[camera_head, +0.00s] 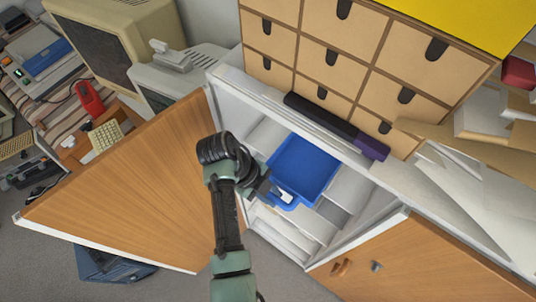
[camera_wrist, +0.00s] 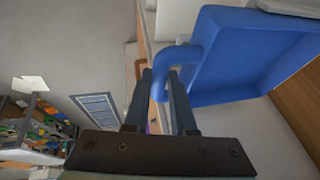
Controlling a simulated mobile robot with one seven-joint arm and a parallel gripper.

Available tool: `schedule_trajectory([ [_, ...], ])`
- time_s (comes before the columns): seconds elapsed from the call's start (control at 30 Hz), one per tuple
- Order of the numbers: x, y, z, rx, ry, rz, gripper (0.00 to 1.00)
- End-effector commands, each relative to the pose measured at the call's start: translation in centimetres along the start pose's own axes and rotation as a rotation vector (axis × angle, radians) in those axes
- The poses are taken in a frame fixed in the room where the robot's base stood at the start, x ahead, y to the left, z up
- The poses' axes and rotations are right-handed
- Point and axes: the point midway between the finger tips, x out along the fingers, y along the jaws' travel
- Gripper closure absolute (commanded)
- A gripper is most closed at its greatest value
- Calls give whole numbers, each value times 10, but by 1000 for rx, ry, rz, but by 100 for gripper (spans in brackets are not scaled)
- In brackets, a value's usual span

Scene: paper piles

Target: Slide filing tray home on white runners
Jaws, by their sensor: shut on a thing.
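The blue filing tray (camera_head: 304,168) is inside the white cabinet, between its two open doors. Its blue handle (camera_head: 285,202) faces the front. My gripper (camera_head: 279,197) is at the tray's front and shut on the handle. In the wrist view, the two dark fingers of my gripper (camera_wrist: 168,105) are on either side of the handle (camera_wrist: 172,62), and the tray (camera_wrist: 235,60) is at the upper right. White surfaces (camera_head: 350,190) lie beside the tray in the cabinet. I cannot tell how the tray's underside meets the runners.
The left wooden door (camera_head: 130,185) and right wooden door (camera_head: 410,262) stand open on either side. A wooden drawer unit (camera_head: 335,55) and a dark bar (camera_head: 335,122) are on the cabinet top. Papers (camera_head: 470,190) lie at the right. Old computers (camera_head: 115,45) stand at the upper left.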

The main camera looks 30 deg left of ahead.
Motion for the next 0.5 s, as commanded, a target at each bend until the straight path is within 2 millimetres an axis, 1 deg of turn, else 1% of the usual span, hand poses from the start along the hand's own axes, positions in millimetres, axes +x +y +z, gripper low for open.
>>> schedule_trajectory([
  [0.5, 7, -26, 2, 1, 1, -1, 100],
])
